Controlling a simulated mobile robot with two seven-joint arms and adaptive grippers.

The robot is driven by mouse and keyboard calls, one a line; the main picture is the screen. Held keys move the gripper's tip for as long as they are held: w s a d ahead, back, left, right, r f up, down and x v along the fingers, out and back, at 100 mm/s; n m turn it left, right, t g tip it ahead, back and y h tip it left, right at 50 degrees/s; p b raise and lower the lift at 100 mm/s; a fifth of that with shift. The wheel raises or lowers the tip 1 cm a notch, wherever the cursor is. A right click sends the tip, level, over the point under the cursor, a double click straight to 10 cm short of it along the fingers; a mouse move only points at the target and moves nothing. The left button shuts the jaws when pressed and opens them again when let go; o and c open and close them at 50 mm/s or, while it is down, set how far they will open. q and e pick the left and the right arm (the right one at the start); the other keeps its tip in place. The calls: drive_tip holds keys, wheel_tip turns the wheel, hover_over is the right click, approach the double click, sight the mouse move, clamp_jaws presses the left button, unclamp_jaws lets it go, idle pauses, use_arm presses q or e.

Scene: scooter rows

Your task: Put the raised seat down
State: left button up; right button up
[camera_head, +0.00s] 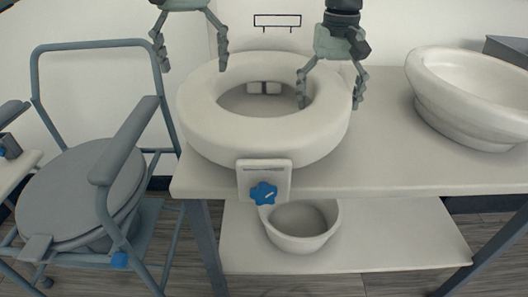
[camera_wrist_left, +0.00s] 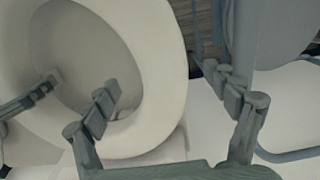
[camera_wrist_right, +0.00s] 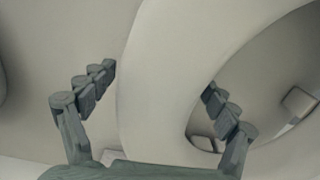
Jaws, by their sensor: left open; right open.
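The raised seat (camera_head: 262,135) is a thick white ring with a wide opening, over the left part of the white table. Its front bracket (camera_head: 279,180) with a blue knob (camera_head: 263,193) hangs at the table's front edge. My right gripper (camera_head: 330,104) is open around the ring's right wall, one finger in the opening and one outside; the right wrist view shows the wall (camera_wrist_right: 165,90) between the fingers. My left gripper (camera_head: 192,66) is open above the ring's back left; the left wrist view shows the rim (camera_wrist_left: 165,60) between its fingers. I cannot tell whether either touches.
A white basin (camera_head: 470,95) stands on the table (camera_head: 400,165) to the right, with clear tabletop between. A small white pot (camera_head: 300,228) is on the lower shelf (camera_head: 380,248). A grey commode chair (camera_head: 80,190) stands at the left, its armrest near the table.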

use_arm(q)
drive_tip(key=shift+r, duration=0.6)
use_arm(e)
drive_tip(key=shift+r, duration=0.15)
wheel_tip(320, 180, up, 12)
drive_tip(key=shift+f, duration=0.15)
